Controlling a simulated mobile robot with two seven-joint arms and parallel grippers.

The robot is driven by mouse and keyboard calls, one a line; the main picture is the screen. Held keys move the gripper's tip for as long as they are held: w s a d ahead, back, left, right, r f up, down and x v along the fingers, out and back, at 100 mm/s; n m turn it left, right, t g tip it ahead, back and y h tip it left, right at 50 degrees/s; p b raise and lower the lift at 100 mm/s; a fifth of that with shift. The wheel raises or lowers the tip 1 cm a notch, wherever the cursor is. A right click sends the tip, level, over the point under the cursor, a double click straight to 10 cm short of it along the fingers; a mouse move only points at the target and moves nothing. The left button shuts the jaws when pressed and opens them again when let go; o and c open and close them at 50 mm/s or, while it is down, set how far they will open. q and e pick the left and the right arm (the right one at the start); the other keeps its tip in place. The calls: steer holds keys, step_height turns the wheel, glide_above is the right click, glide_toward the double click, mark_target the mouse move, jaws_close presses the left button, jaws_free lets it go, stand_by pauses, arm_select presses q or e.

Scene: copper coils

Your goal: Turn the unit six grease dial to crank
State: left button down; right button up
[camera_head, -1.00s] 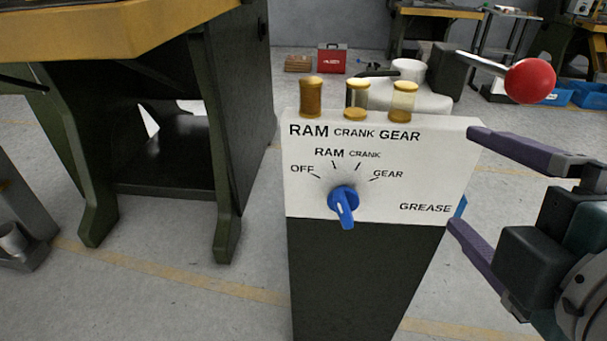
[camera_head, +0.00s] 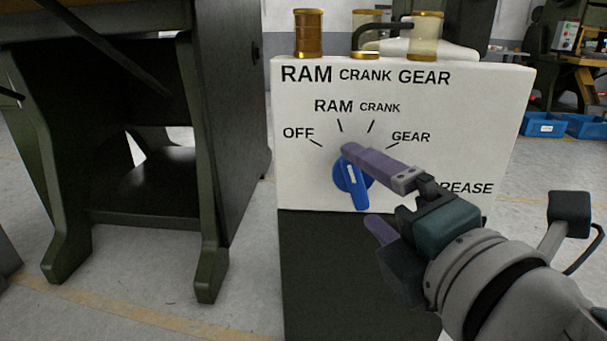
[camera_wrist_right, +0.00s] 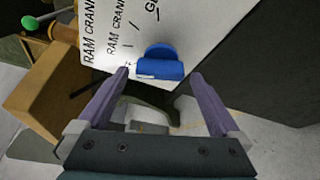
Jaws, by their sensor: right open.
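The blue grease dial (camera_head: 357,194) sits on the white panel (camera_head: 305,180), below the marks OFF, RAM, CRANK and GEAR. Its grip bar stands nearly vertical, tilted slightly, with a white line on it; I cannot tell which mark it points to. My right gripper (camera_head: 360,187) is open, with one purple finger above and partly in front of the dial and the other below it. In the right wrist view the dial (camera_wrist_right: 160,62) lies between and just ahead of the open fingertips (camera_wrist_right: 160,73). I cannot tell whether they touch it. My left gripper is not in view.
Several amber and brass oil cups (camera_head: 308,35) stand on the panel's top. A dark green machine frame (camera_head: 205,200) stands to the left. Blue bins (camera_head: 543,124) lie on the floor at the back right. My right arm covers part of the word GREASE.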

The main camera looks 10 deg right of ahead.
mark_target(360, 189)
steer(key=shift+w+a+f+b, duration=0.1)
steer(key=shift+w+f+b, duration=0.1)
steer(key=shift+w, duration=0.75)
steer(key=shift+w+a+f+b, duration=0.1)
steer(key=shift+w+b, duration=0.05)
steer(key=shift+w, duration=0.8)
steer(key=c, duration=1.2)
